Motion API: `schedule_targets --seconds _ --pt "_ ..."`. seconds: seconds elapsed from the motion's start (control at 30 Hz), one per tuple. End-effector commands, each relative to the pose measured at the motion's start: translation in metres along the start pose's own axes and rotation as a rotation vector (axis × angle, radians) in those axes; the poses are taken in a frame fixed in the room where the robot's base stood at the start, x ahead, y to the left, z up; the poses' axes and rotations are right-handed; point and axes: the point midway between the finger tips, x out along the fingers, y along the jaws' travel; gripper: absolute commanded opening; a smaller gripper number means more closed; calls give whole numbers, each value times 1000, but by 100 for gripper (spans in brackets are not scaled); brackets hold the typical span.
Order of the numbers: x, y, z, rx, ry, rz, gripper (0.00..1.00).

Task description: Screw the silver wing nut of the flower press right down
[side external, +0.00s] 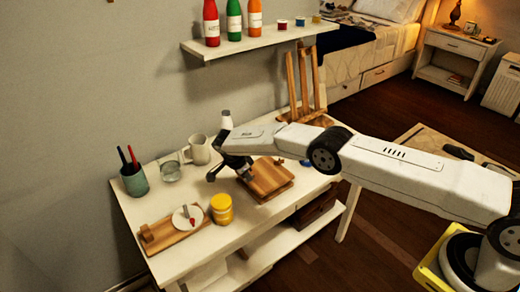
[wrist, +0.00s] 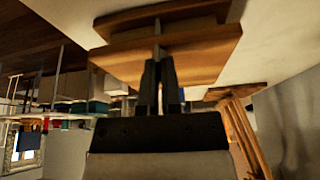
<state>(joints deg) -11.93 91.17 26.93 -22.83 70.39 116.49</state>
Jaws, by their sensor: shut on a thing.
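The flower press (side external: 268,180) is a set of brown wooden boards lying flat on the white table. In the wrist view, which looks upside down, its boards (wrist: 190,52) fill the upper middle, with a thin upright post at the middle of their near edge. My gripper (side external: 243,174) points down at the left end of the press. In the wrist view my gripper's dark fingers (wrist: 158,68) are close together at that post, shut on the wing nut. The silver wing nut itself is mostly hidden between the fingertips, so its height on the post cannot be told.
On the white table (side external: 150,190), a yellow jar (side external: 221,209), a wooden board (side external: 160,236) with a white dish (side external: 187,217), a pen cup (side external: 134,180), a glass (side external: 170,171) and a mug (side external: 198,150) stand left of the press. A wooden easel (side external: 304,85) stands behind it.

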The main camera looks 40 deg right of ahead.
Motion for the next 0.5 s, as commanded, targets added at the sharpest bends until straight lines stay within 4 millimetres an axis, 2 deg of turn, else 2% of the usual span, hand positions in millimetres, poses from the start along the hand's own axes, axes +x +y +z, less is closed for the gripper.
schedule_targets --seconds 0.2,0.23,0.3,0.33,0.5 --pt "0 0 1 -1 -1 -1 0" --pt "0 0 1 -1 -1 -1 15" --pt "0 0 0 -1 -1 -1 37" --pt "0 0 0 -1 -1 -1 41" --pt "0 0 0 -1 -1 -1 41"
